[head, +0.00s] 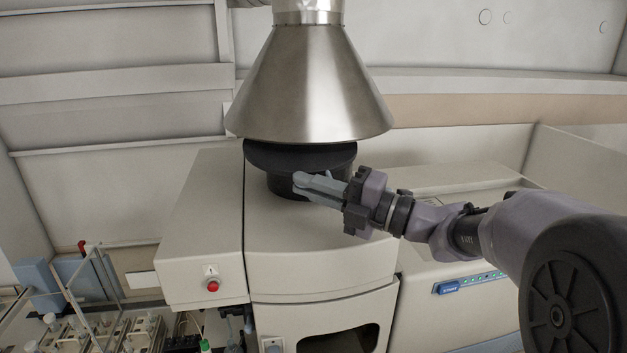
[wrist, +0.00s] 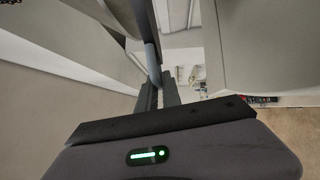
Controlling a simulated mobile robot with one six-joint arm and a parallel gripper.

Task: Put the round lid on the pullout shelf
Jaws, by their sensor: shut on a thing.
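The round lid (head: 300,156) is a black disc with a narrower black part below it, at the top of the beige instrument, just under the metal hood. My gripper (head: 302,184) reaches in from the right, its grey fingers shut on the lid's lower part. I cannot tell whether the lid rests on the instrument or hangs just above it. In the wrist view, my gripper's fingers (wrist: 150,50) point away from the camera, close together; what they hold is not clear there. I cannot make out a pullout shelf in either view.
The metal cone hood (head: 308,85) hangs close above the lid. The beige instrument (head: 320,240) has a red button (head: 213,286) on its left box and an opening low in front. A bench with racks and bottles (head: 110,325) stands at lower left.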

